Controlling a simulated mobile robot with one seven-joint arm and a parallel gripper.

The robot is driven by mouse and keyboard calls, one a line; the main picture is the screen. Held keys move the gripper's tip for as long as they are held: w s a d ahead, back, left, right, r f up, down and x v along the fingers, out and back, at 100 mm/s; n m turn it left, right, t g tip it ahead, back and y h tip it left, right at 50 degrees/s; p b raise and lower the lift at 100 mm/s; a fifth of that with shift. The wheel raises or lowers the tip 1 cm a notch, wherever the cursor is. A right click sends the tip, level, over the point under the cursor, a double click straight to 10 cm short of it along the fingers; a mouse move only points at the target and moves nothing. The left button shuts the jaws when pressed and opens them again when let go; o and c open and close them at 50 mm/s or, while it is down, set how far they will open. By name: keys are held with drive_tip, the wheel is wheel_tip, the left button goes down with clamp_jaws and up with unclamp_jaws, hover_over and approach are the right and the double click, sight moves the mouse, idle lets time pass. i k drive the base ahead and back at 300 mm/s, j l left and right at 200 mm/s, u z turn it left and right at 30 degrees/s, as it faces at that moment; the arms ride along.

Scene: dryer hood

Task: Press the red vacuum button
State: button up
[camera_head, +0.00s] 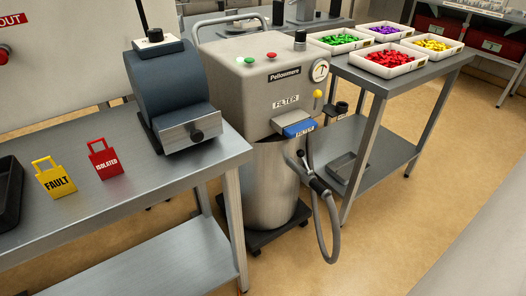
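The vacuum unit (225,75) is a beige-grey box on a round steel drum (275,185), standing on the floor between two benches. On its sloped front top edge are a small green button (249,60) and, just right of it, a small red button (271,56). Nothing covers the red button. My gripper is not in view.
A blue-grey machine (175,90) stands on the left bench (130,210), close to the vacuum unit, with yellow and red tags nearby. A hose (330,215) hangs in front of the drum. Trays of coloured pieces (394,57) sit on the right bench. Floor (375,240) ahead is clear.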

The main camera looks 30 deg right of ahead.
sight(271, 55)
drive_tip(key=z, duration=1.65)
drive_tip(key=i+j, duration=0.25)
drive_tip(key=i+j+z, duration=0.1)
drive_tip(key=j, duration=0.35)
drive_tip(key=i, duration=0.1)
